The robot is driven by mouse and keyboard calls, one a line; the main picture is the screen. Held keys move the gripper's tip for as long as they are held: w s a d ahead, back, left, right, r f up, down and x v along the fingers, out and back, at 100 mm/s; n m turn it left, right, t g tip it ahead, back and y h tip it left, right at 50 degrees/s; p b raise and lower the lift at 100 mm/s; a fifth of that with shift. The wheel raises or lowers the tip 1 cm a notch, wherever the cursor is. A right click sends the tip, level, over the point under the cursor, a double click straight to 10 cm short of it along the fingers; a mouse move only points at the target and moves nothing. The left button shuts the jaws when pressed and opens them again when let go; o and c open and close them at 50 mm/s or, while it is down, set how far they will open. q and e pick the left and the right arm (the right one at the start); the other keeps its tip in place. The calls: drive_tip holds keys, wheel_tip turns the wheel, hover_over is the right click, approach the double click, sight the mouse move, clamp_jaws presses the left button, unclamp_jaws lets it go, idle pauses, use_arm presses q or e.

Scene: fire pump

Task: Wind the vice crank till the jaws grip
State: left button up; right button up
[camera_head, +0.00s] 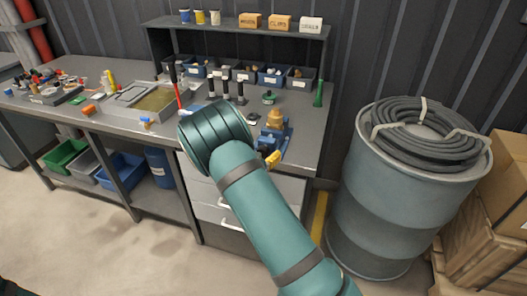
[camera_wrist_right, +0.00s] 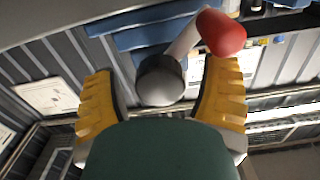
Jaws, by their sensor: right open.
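The blue vice (camera_head: 286,136) sits at the right end of the workbench, partly hidden behind my right arm. A tan-orange block (camera_head: 275,118) shows at its top. In the right wrist view, the vice's blue body (camera_wrist_right: 150,38) is at the top. Its crank has a grey round hub (camera_wrist_right: 160,82) and a red knob (camera_wrist_right: 221,33) at upper right. My right gripper (camera_wrist_right: 161,88) is open, with yellow fingers either side of the hub; contact cannot be told. In the head view only a bit of yellow finger (camera_head: 272,160) shows. My left gripper is not in view.
The workbench (camera_head: 120,122) carries a shallow tray (camera_head: 150,99), small tools and a shelf (camera_head: 235,28) with bins beneath. A blue-grey drum (camera_head: 375,205) with a coiled hose (camera_head: 425,140) stands right of the bench. Cardboard boxes (camera_head: 505,185) are at far right.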

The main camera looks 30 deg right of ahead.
drive_tip(key=shift+w+d, duration=0.25)
drive_tip(key=shift+d, duration=0.05)
drive_tip(key=c, duration=1.2)
